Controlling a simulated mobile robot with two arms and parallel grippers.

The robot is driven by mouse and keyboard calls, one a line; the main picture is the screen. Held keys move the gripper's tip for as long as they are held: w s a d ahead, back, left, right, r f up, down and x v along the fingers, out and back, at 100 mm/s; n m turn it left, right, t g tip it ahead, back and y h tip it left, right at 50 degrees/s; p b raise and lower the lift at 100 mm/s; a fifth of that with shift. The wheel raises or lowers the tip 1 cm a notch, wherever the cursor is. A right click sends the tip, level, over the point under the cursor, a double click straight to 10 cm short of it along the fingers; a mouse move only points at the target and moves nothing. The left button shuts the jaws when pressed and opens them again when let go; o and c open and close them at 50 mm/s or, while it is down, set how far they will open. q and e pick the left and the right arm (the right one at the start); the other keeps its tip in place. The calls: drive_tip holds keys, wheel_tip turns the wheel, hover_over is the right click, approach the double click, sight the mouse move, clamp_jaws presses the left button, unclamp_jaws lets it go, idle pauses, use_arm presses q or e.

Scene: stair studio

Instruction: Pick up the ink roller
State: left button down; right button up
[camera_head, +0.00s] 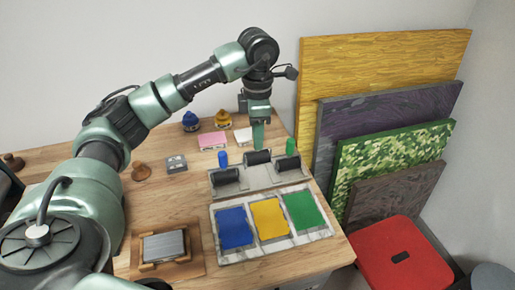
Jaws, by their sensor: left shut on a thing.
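Three ink rollers are at a grey rack (273,177) on the wooden table. The left roller (226,177) has a blue handle, and the right roller (287,163) has a green handle. My left gripper (258,134) points down over the middle and is shut on the middle ink roller (257,157). Its black cylinder shows just below the fingers, and its handle is hidden by them. This cylinder sits higher in the picture than the other two and seems slightly raised. My right gripper is not in view.
An ink tray (260,261) with blue, yellow and green patches lies in front of the rack. A wooden block with a grey plate (164,246) is at front left. Ink jars (190,120) stand behind. Large panels (385,65) and a red stool (400,255) are at right.

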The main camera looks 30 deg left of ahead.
use_arm(q)
wheel_tip(320, 180, up, 15)
drive_tip(key=p, duration=0.2)
